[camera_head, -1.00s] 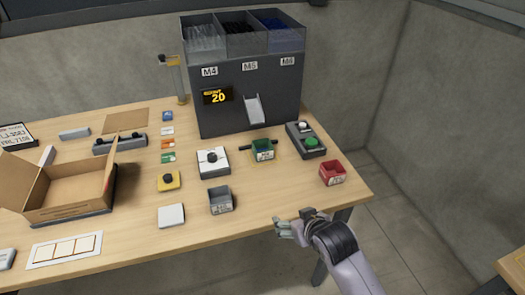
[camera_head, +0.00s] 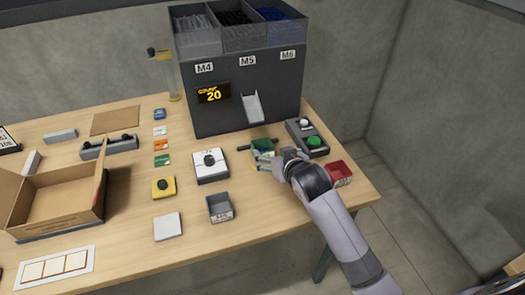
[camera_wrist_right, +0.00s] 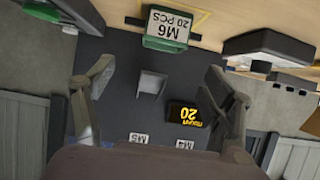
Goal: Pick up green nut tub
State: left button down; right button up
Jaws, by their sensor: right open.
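The green nut tub (camera_head: 262,147) stands on the table in front of the dispenser's chute, partly hidden by my right gripper (camera_head: 273,160). In the right wrist view the tub (camera_wrist_right: 164,43) shows at the top with a white label (camera_wrist_right: 167,26) reading M6 20 PCS. My right gripper's fingers are spread wide and empty, one on each side of that view, with the tub beyond their tips. I see no contact with the tub. My left gripper is not in view.
The grey dispenser (camera_head: 240,100) stands behind the tub. A control box with a green button (camera_head: 314,141) and a red tub (camera_head: 339,174) are to the right. A white button box (camera_head: 210,167) and a grey tub (camera_head: 220,208) are to the left.

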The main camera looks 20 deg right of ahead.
send_near(260, 144)
jog(key=shift+w+d+r, duration=0.1)
jog(key=shift+d, duration=0.1)
jog(key=shift+x, duration=0.95)
jog(key=shift+a+p+x, duration=0.1)
jog(key=shift+p+x, duration=0.1)
jog(key=shift+x, duration=1)
jog(key=shift+a+p+x, duration=0.15)
jog(key=shift+x, duration=1.05)
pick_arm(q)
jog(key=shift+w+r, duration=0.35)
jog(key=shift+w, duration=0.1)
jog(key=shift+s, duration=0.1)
pick_arm(e)
jog(key=shift+c, duration=0.2)
jog(key=shift+c, duration=0.7)
jog(key=c, duration=1.1)
